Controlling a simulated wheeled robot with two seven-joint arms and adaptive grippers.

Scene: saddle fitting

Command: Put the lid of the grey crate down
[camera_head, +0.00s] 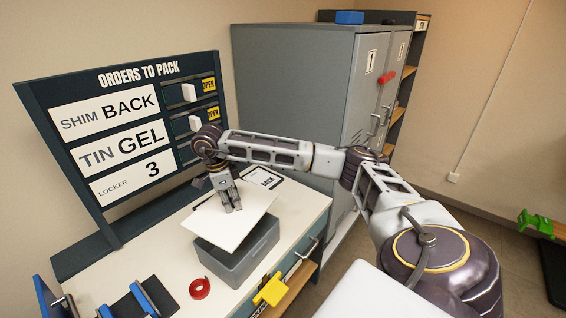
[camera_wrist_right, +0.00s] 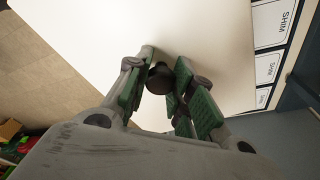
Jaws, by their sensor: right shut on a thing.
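The grey crate (camera_head: 254,259) stands on the white bench top. Its lid, a pale flat panel (camera_head: 245,223), is over the crate, turned askew to the rim and hiding most of the opening. The lid looks a little above the rim, though its far side is hidden. My right gripper (camera_head: 231,207) points down at the lid's middle. In the right wrist view, the gripper (camera_wrist_right: 158,88) has its green pads around a dark round knob (camera_wrist_right: 160,78) on the pale lid (camera_wrist_right: 205,45). My left gripper is not in view.
A red tape roll (camera_head: 200,288) lies left of the crate, and a yellow object (camera_head: 270,290) is at the bench's front edge. A clipboard (camera_head: 263,177) lies behind the lid. The order board (camera_head: 125,140) stands at the back left, grey lockers (camera_head: 290,90) behind.

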